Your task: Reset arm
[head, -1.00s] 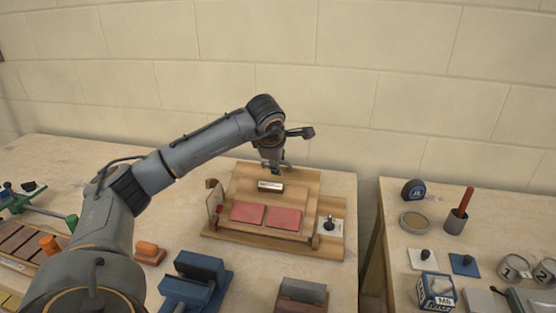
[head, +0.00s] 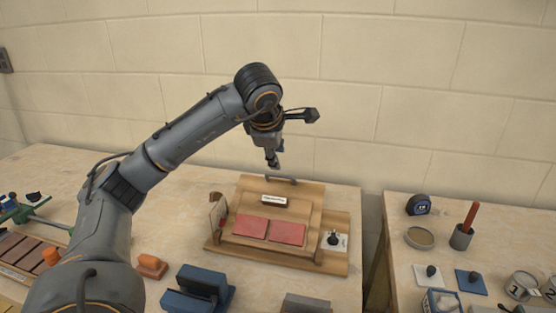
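My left gripper (head: 273,160) hangs fingers down above the back edge of a wooden board (head: 227,240) on the left table. Its fingers are small and seen nearly edge-on, so I cannot tell whether they are open or shut. No object shows in them. The board carries two red pads (head: 250,226) side by side, a small label block (head: 273,201), and a black knob on a white plate (head: 333,240). My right gripper is not in view.
Blue blocks (head: 197,290) and an orange-topped stamp (head: 152,265) stand at the left table's front. A gap separates the right table, which holds a tape measure (head: 419,205), a round tin (head: 420,238) and a cup with a red stick (head: 462,237).

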